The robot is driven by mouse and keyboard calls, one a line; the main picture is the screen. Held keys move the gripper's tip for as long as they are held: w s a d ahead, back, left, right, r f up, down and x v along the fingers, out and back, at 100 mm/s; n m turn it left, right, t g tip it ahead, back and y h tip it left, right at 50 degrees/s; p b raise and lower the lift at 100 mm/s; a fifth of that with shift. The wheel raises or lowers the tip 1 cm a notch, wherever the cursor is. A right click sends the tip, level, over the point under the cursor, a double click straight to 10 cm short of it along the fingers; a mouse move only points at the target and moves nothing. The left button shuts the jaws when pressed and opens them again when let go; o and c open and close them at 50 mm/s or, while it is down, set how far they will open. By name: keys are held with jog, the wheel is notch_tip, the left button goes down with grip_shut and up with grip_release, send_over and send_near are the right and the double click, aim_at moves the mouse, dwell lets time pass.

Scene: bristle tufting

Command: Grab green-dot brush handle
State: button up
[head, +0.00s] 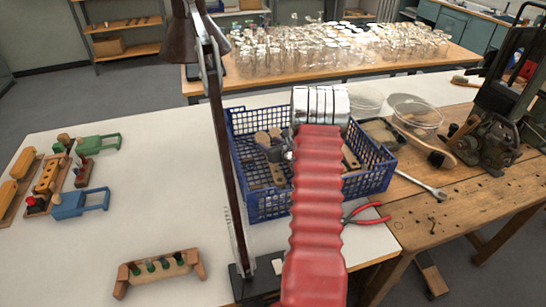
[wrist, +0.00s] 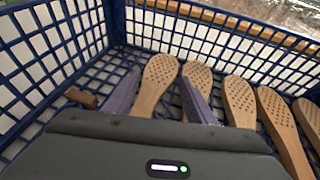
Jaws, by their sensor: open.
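Several wooden brush handles with dotted heads stand or lean in a row inside the blue crate (head: 268,207), also seen in the wrist view (wrist: 240,48). My gripper (wrist: 161,77) is open, its two purple fingers pointing into the crate. One handle (wrist: 158,88) shows between the fingers, and another (wrist: 201,78) is partly behind the right finger. More handles (wrist: 239,100) stand to the right. I see no green dot on any handle; their lower parts are hidden by my gripper body.
Crate walls rise close on the left and far side of my gripper. A lamp post (head: 222,150) stands left of the crate. Red pliers (head: 365,212) lie in front, a wrench (head: 420,184) to the right. The white table is clear at left-centre.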

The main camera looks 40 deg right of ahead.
jog(key=shift+s+a+f, duration=0.1)
jog(key=shift+a+f, duration=0.1)
jog(key=shift+f, duration=0.35)
jog(key=shift+s+a+f, duration=0.1)
jog(key=shift+a+f, duration=0.1)
jog(key=shift+f, duration=0.3)
jog(key=c, duration=1.2)
notch_tip(320, 180, up, 19)
jog(key=shift+w+d, duration=0.15)
jog(key=shift+d, duration=0.15)
